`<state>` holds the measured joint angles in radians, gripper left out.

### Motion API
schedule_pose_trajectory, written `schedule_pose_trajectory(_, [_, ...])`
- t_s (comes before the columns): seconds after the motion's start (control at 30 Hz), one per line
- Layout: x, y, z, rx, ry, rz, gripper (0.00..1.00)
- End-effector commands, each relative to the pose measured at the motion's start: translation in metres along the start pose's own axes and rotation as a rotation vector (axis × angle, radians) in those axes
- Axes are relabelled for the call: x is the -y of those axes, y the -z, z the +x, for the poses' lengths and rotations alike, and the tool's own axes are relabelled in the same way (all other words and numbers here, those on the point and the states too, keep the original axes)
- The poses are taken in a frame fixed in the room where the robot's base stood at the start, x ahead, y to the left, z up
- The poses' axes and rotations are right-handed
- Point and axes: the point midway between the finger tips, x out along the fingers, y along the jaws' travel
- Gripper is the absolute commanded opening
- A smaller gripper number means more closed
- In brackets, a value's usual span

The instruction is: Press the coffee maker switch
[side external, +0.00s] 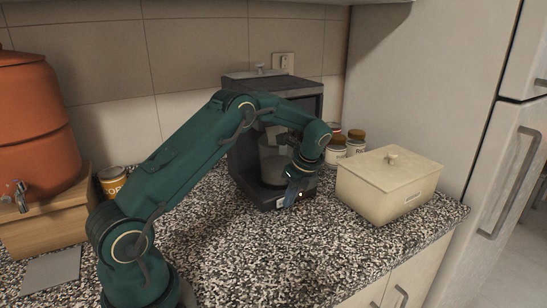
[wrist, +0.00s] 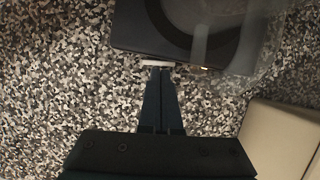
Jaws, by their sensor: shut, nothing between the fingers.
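The coffee maker (side external: 243,160) is a dark, boxy machine standing against the back wall, with a glass carafe (side external: 270,165) in it. My arm covers part of it in the side view. Its dark base (wrist: 170,38) fills the top of the wrist view. A small light switch (wrist: 158,63) shows on the base's front edge there. My gripper (side external: 290,200) is shut and empty at the front of the base. In the wrist view the fingertips (wrist: 163,70) are right at the switch; I cannot tell whether they touch it.
A cream lidded box (side external: 385,190) stands to the right of the coffee maker, with jars (side external: 336,150) behind it. An orange dispenser (side external: 35,110) on a wooden stand and a can (side external: 112,180) are at the left. The speckled counter (side external: 270,255) in front is clear.

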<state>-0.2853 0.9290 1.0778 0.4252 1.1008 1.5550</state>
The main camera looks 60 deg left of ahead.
Motion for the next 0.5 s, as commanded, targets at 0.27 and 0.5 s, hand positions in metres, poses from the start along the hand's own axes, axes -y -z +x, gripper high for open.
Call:
schedule_pose_trajectory(0.27, [0.0, 0.001, 0.0, -0.002, -0.002, 0.001, 0.0])
schedule_pose_trajectory(0.5, [0.0, 0.021, -0.008, -0.002, -0.001, 0.006, 0.0])
